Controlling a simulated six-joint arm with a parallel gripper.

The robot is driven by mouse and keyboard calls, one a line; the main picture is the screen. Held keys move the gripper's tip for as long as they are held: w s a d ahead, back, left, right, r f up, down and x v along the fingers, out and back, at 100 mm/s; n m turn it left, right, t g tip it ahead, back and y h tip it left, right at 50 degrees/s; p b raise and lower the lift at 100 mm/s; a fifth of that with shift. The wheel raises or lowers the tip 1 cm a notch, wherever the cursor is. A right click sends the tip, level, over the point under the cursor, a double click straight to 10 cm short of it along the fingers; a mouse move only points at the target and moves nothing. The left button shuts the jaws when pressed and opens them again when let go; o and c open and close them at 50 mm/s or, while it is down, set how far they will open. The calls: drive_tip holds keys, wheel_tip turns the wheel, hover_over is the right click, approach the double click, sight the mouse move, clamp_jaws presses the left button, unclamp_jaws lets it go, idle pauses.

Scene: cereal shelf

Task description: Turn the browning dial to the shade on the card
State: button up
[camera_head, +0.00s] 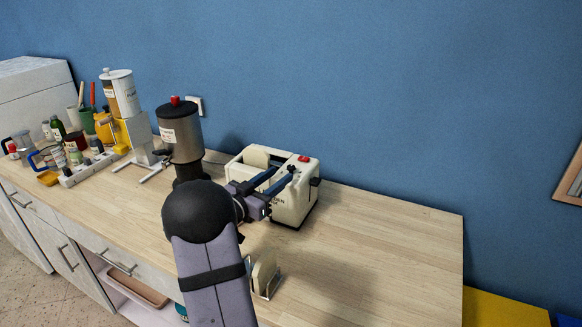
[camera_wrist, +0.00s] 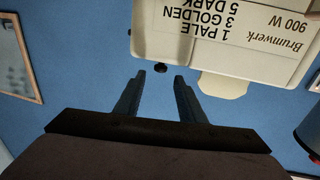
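The cream toaster (camera_head: 296,205) stands on the wooden counter, with a red part (camera_head: 304,158) on top and a dark lever (camera_head: 315,182) at its right end. In the wrist view the toaster (camera_wrist: 150,43) is upside down, its print reading "1 PALE, 3 GOLDEN, 5 DARK" and "Brumwerk 900 W". A small dark round knob (camera_wrist: 160,67) shows at its edge; I cannot tell whether it is the browning dial. My gripper (camera_wrist: 160,76) is open and empty, its fingertips either side of the knob in that view. In the head view my gripper (camera_head: 281,173) is over the toaster. I cannot make out a shade card.
A rack with bread slices (camera_head: 264,274) stands near the counter's front edge. A dark dispenser (camera_head: 181,135) is left of the toaster, with a white dispenser (camera_head: 120,95) and jars further left. The counter (camera_head: 400,250) is clear to the right.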

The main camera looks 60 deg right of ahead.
sight(289, 168)
drive_tip(key=shift+s+d+p, duration=0.2)
drive_tip(key=shift+d+p, duration=0.25)
drive_tip(key=shift+d, duration=0.75)
drive_tip(key=shift+s+d+p, duration=0.25)
drive_tip(key=shift+d+p, duration=0.2)
drive_tip(key=shift+d, duration=0.75)
drive_tip(key=shift+s+d+p, duration=0.2)
drive_tip(key=shift+d+p, duration=0.25)
drive_tip(key=shift+d, duration=0.75)
clamp_jaws()
